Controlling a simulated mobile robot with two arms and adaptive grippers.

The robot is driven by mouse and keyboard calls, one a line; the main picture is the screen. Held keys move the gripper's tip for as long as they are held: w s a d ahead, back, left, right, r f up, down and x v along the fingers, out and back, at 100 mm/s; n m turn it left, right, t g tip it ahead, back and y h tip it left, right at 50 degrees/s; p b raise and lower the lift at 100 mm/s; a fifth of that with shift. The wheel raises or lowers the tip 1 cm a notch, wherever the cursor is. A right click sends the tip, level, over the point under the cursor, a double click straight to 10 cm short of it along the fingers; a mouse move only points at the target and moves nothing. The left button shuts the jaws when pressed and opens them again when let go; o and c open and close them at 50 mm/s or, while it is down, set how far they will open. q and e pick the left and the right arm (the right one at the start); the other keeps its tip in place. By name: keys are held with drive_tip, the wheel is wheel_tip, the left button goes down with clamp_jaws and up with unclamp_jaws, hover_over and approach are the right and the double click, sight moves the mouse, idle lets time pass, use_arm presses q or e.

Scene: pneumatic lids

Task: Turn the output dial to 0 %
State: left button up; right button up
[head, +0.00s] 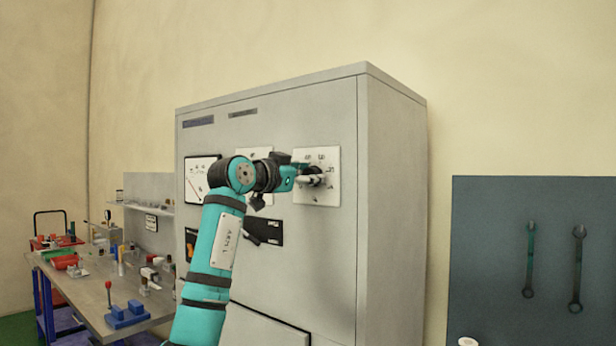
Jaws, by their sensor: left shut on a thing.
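A grey control cabinet (392,200) stands in the middle of the head view. A white square dial plate (328,194) with printed marks is on the upper right of its front. My left gripper (312,180) reaches it from the left and is shut on the dark knob of the output dial (322,176). The fingers hide much of the knob, so its pointer and setting cannot be read. My right gripper is not in view.
A gauge (201,178) and another pale plate, partly behind my arm, are left of the dial. A workbench (100,285) with several tools and parts stands at left. A dark board (545,265) with two wrenches hangs at right.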

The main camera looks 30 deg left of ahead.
use_arm(q)
drive_tip(key=shift+w+f+n, duration=0.1)
drive_tip(key=shift+n, duration=1.5)
drive_tip(key=shift+f+n, duration=0.1)
drive_tip(key=shift+n, duration=1.5)
drive_tip(key=o, duration=1.1)
drive_tip(key=shift+o, duration=0.2)
drive_tip(key=s+a, duration=0.1)
drive_tip(key=s, duration=1.1)
